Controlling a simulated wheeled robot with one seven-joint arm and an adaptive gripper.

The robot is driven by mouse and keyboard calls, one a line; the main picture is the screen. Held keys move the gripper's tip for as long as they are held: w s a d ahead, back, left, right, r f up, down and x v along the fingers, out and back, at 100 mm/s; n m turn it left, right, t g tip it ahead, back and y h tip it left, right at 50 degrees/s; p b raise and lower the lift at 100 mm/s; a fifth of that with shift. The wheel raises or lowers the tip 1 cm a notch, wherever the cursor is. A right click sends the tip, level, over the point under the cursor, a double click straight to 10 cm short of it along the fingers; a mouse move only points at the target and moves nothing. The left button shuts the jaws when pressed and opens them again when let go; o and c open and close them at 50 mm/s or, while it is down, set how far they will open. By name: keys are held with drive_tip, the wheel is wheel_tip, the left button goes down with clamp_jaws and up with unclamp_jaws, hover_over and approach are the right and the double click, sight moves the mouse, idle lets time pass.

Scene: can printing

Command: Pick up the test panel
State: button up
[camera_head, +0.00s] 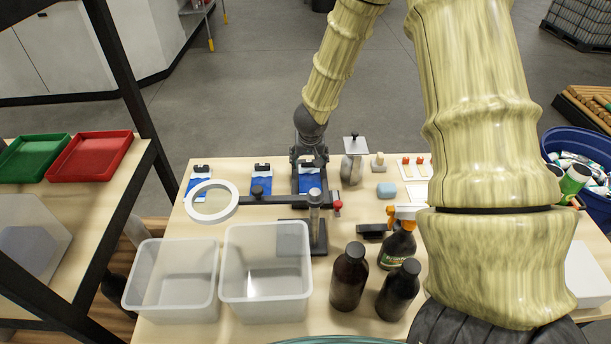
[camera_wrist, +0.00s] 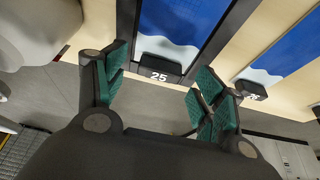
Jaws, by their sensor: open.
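Several blue-and-white test panels with black clips lie along the far edge of the table: one at the left (camera_head: 197,184), one in the middle (camera_head: 262,186), and one in a dark frame (camera_head: 309,181). My gripper (camera_head: 310,160) is at the far end of the framed panel. In the wrist view my open gripper (camera_wrist: 160,80) has its green-padded fingers on either side of a black clip marked 25 (camera_wrist: 159,74), with nothing clamped. The blue panel (camera_wrist: 185,18) runs beyond that clip inside the dark frame. Another panel (camera_wrist: 285,45) shows at the right.
Two clear bins (camera_head: 172,280) and brown bottles (camera_head: 349,278) are at the front. A metal cup with a lid (camera_head: 352,165) stands close right of my gripper.

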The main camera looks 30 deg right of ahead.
drive_tip(key=shift+w+f, duration=0.1)
drive_tip(key=shift+f, duration=0.2)
drive_tip(key=shift+c, duration=0.4)
drive_tip(key=c, duration=1)
drive_tip(key=shift+r, duration=0.1)
drive_tip(key=shift+c, duration=0.2)
